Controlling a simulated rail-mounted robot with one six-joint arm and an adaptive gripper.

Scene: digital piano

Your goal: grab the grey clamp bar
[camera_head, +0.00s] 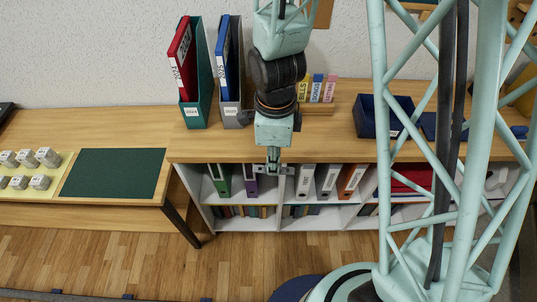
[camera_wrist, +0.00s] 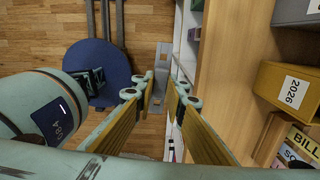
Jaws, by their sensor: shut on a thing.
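The grey clamp bar (camera_wrist: 160,84) lies between the finger pads of my gripper (camera_wrist: 160,90) in the wrist view, with its far end reaching past the fingertips. My gripper is shut on it. In the head view my gripper (camera_head: 273,160) hangs down in front of the shelf unit's front edge, and the bar (camera_head: 283,171) shows as a small grey-green piece at its tips. How it is fixed at its hidden parts I cannot tell.
The wooden top (camera_head: 330,145) carries upright binders (camera_head: 185,70), a blue tray (camera_head: 372,118) and small books (camera_head: 316,90). Below are shelves with folders (camera_head: 327,180). A green board (camera_head: 112,172) lies left. The wrist view shows a round blue seat (camera_wrist: 103,72) and a yellow box (camera_wrist: 288,92).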

